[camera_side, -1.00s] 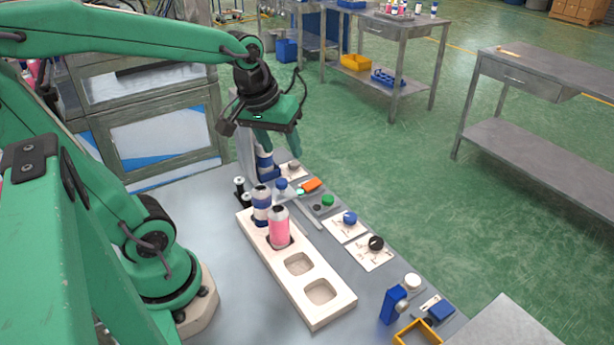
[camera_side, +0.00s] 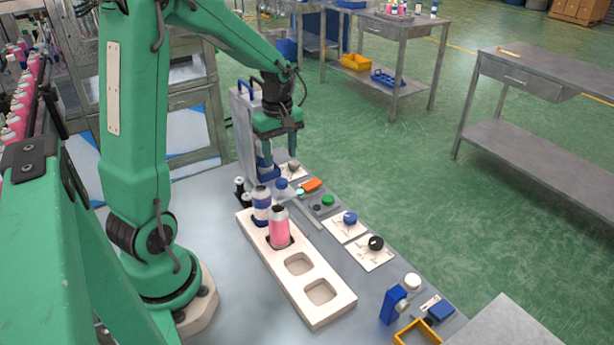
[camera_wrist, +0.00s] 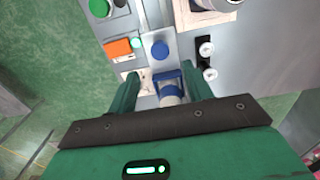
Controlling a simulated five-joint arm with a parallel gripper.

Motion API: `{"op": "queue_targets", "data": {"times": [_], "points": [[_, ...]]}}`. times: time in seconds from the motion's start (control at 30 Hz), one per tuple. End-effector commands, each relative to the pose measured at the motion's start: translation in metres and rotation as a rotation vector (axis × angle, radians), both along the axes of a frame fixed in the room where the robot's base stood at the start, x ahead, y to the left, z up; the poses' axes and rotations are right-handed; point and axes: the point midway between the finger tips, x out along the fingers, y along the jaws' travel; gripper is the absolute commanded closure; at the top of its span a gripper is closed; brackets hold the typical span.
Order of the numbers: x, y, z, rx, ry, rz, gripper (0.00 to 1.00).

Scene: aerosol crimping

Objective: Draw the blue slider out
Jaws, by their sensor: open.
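The blue slider shows as a round blue knob (camera_side: 281,184) at the upper end of a narrow grey rail, by the grey machine. In the wrist view the knob (camera_wrist: 159,50) lies just ahead of my fingertips. A blue block with a pale cylinder (camera_wrist: 168,88) shows between my fingers there; I cannot tell whether it is joined to the knob. My gripper (camera_side: 279,150) points down above and behind the knob, open and apart from it. The wrist view shows both fingers (camera_wrist: 160,78) spread with the blue block beneath.
A white rack (camera_side: 319,317) holds a pink can (camera_side: 279,229) and a blue-and-white can (camera_side: 261,205). Beside the rail are an orange switch (camera_side: 311,185) and a green button (camera_side: 327,200). The grey machine (camera_side: 243,130) stands close to my gripper's left. The near-left tabletop is clear.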

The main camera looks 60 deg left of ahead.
Motion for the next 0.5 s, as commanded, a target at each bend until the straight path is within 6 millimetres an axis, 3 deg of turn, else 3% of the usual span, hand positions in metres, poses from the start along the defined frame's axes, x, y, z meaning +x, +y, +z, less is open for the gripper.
{"op": "queue_targets", "data": {"times": [0.27,0.5], "points": [[0.0,0.001,-0.003,-0.001,0.002,0.005,0.5],[0.0,0.0,-0.02,-0.002,0.004,0.004,0.5]]}}
